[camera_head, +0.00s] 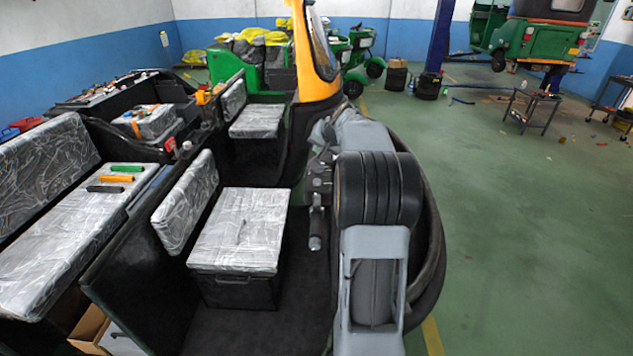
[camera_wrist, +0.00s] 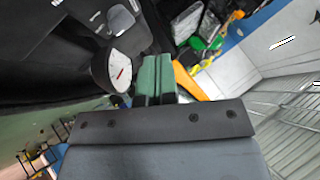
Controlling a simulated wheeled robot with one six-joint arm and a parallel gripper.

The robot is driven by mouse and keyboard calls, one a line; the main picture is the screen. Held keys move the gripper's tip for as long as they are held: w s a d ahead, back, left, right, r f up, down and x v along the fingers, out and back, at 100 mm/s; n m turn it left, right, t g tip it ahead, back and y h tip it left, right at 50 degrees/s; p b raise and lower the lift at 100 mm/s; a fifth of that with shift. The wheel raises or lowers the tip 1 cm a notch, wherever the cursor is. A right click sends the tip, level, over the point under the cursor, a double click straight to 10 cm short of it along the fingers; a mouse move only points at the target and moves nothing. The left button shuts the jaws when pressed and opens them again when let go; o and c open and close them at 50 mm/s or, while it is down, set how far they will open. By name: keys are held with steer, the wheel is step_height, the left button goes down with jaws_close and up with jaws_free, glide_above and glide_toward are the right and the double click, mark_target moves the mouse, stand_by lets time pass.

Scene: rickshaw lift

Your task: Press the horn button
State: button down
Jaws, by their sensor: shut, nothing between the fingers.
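My gripper (camera_wrist: 157,62) shows in the wrist view as two green fingers pressed together, shut and empty. They point toward the dark front of the rickshaw. A round white dial (camera_wrist: 120,73) with a red needle, in a black housing, is just left of the fingers. I cannot make out the horn button in either view. In the head view a dark handlebar (camera_head: 317,200) stands beside my grey arm at the front of the rickshaw cab. My arm hides the fingertips there.
Seats wrapped in plastic (camera_head: 240,228) fill the cab at left. Another rickshaw with a yellow front (camera_head: 318,65) stands just beyond. Green floor (camera_head: 530,220) is open at right, with a small table (camera_head: 533,105) farther back.

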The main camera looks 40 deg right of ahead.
mark_target(319, 180)
step_height(319, 180, down, 8)
steer(key=b, duration=0.5)
steer(key=shift+b, duration=0.35)
steer(key=shift+f+b, duration=0.3)
steer(key=shift+b, duration=0.05)
steer(key=shift+f+b, duration=0.9)
steer(key=shift+b, duration=0.25)
stand_by(2.0)
steer(key=shift+r, duration=0.15)
steer(key=shift+r+p, duration=0.6)
steer(key=shift+r, duration=0.15)
steer(key=shift+r+p, duration=1.75)
steer(key=shift+r, duration=0.8)
